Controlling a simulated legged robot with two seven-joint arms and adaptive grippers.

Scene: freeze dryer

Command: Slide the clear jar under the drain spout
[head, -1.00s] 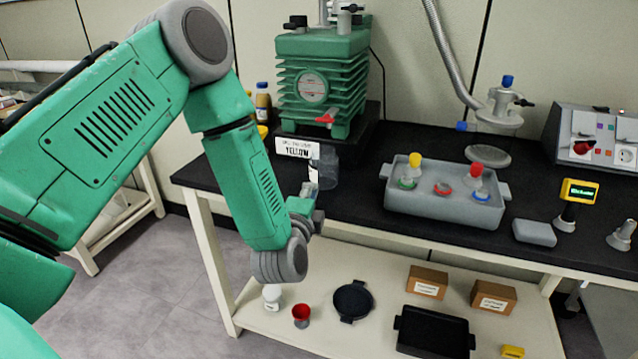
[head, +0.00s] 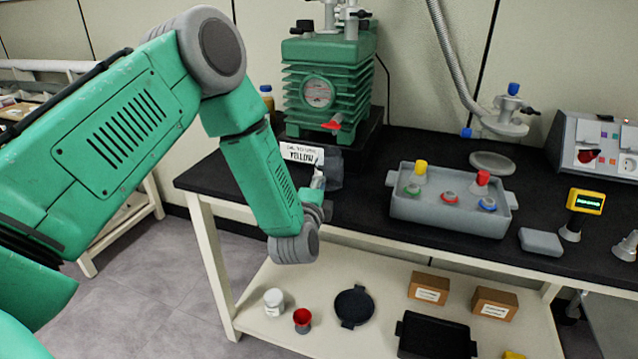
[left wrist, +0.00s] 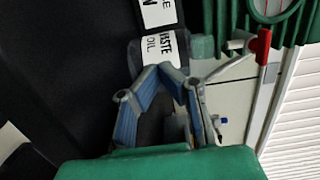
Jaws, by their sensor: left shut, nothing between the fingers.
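The clear jar (head: 334,168) stands on the black bench in front of the green pump (head: 325,90), partly hidden by my left gripper. In the left wrist view the jar (left wrist: 148,54) carries a white label reading "WASTE OIL". The pump's drain valve has a red handle (head: 333,122), also in the left wrist view (left wrist: 262,46); the spout opening itself is not clear. My left gripper (head: 318,186) is shut and empty at the jar's near side. Its fingertips (left wrist: 178,75) overlap the jar's label; I cannot tell whether they touch. My right gripper is out of view.
A grey tray (head: 430,212) with colour-marked flasks sits to the right, beside a grey block (head: 540,242). The lower shelf (head: 262,325) holds boxes, pans and small containers. Bare bench lies between jar and tray.

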